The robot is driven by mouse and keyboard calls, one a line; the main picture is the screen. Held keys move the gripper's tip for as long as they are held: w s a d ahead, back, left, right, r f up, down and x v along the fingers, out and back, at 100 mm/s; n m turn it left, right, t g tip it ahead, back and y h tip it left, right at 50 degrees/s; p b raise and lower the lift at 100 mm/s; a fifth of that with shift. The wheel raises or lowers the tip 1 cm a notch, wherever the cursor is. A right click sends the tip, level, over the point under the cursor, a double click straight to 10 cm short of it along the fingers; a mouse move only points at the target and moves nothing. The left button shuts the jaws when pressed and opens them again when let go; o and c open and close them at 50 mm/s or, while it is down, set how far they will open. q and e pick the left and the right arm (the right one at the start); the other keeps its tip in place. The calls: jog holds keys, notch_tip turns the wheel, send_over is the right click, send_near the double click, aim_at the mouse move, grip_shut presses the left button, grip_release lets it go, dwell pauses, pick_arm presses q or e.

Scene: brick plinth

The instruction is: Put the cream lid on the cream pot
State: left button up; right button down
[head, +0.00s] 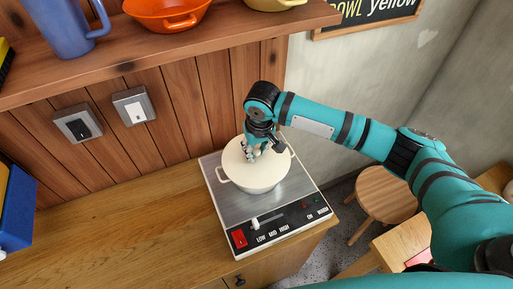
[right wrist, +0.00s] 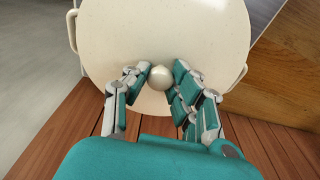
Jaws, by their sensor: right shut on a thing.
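The cream pot (head: 262,187) stands upright on the steel hot plate, with a loop handle on each side. The cream lid (head: 235,159) lies over the pot's mouth and covers it. It also fills much of the right wrist view (right wrist: 165,35), where the pot's handles stick out past its edge. I cannot tell whether the lid is fully seated on the rim. My right gripper (head: 254,151) is above the lid, shut on its round knob (right wrist: 158,77), with fingers on both sides of it in the right wrist view. My left gripper is not in view.
The hot plate (head: 231,207) sits on a wooden counter (head: 130,235), clear to its left. A wooden shelf (head: 150,58) above carries a blue mug (head: 66,28), an orange pot (head: 165,12) and a yellow dish. A wooden stool (head: 385,195) stands at the right.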

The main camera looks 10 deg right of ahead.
aim_at(258, 154)
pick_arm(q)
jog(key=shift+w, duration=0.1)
pick_arm(e)
jog(key=c, duration=1.5)
grip_release()
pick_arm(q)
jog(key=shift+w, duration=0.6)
pick_arm(e)
jog(key=o, duration=0.4)
jog(key=r, duration=0.2)
jog(key=r+b, duration=0.1)
jog(key=r, duration=0.1)
jog(key=s+r+b, duration=0.1)
jog(key=r, duration=0.1)
jog(key=shift+d+r, duration=0.1)
jog(key=shift+r, duration=0.65)
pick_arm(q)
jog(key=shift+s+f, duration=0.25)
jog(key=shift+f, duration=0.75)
